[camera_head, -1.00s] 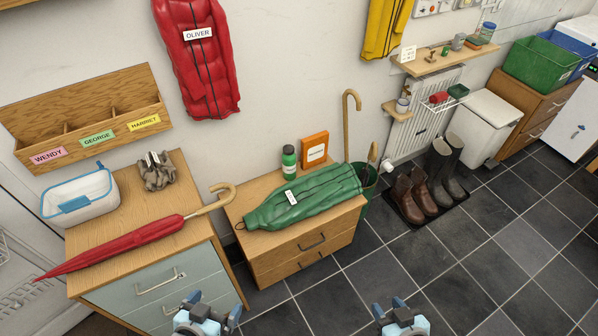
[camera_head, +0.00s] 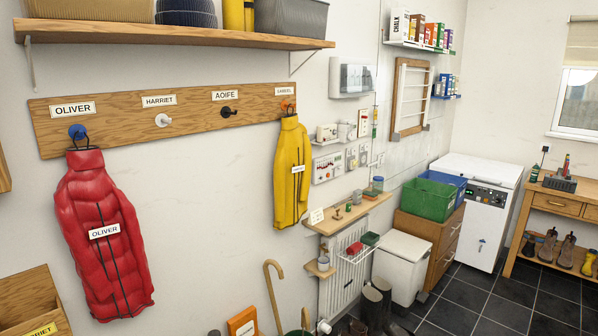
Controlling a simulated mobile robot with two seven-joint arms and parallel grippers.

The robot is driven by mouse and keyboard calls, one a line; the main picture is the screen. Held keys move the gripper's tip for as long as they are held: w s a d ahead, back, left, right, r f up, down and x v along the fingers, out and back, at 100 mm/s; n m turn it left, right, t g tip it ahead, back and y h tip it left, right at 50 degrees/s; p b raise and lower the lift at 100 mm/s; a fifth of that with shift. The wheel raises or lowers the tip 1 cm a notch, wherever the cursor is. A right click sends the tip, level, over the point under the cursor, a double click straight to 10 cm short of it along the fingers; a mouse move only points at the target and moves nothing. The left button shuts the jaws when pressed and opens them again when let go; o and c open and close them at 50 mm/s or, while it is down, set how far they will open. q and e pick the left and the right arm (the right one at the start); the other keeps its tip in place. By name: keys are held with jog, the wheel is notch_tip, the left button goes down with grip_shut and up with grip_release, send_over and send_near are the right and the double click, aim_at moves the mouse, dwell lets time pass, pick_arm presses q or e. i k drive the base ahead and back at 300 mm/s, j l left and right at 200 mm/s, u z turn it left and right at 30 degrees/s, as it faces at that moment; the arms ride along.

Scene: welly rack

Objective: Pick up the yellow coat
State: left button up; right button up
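The yellow coat (camera_head: 291,180) hangs by a dark loop from the rightmost peg of the wooden peg board (camera_head: 190,122) on the wall. It has a small white name label on its chest and a dark zip line. The label above its peg is small and hard to read. My left and right grippers are both out of view.
A red coat (camera_head: 100,235) labelled OLIVER hangs on the blue peg at left. The white and black pegs between are empty. A shelf (camera_head: 180,36) runs above. A small wooden shelf (camera_head: 345,212) and a radiator (camera_head: 338,280) stand right of the yellow coat.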

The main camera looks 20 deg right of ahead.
aim_at(293, 166)
jog(key=u, duration=0.55)
jog(key=l+u, duration=1.1)
jog(key=l, duration=0.35)
jog(key=k+l+u, duration=0.15)
jog(key=l, duration=0.4)
